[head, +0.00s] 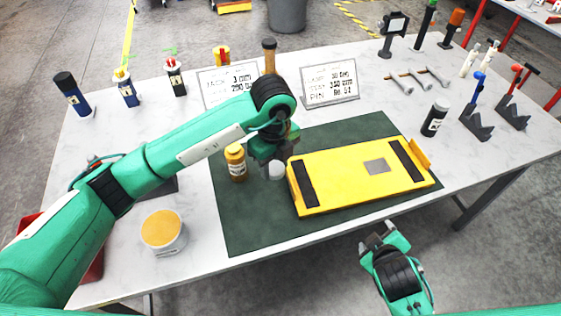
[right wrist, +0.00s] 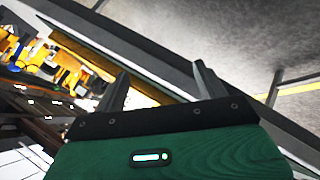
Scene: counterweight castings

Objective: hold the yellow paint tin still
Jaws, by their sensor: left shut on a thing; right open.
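A white tub with a flat yellow top, which looks like the yellow paint tin (head: 163,230), stands upright at the table's front left in the head view. No gripper touches it. My left gripper (head: 273,158) is at the middle of the green mat, well right of the tub, pointing down. It is shut on a small white cylinder (head: 276,171), partly hidden by the fingers. A yellow bottle (head: 236,163) stands just left of it. My right gripper (head: 376,238) is open and empty in front of the table edge; its spread fingers show in the right wrist view (right wrist: 162,88).
A yellow casting (head: 355,176) with black strips lies on the green mat (head: 250,228), right of my left gripper. A dark bottle (head: 435,118) stands beyond it. Two printed signs (head: 330,83) and several tools line the back. A red bin (head: 92,272) is at the left.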

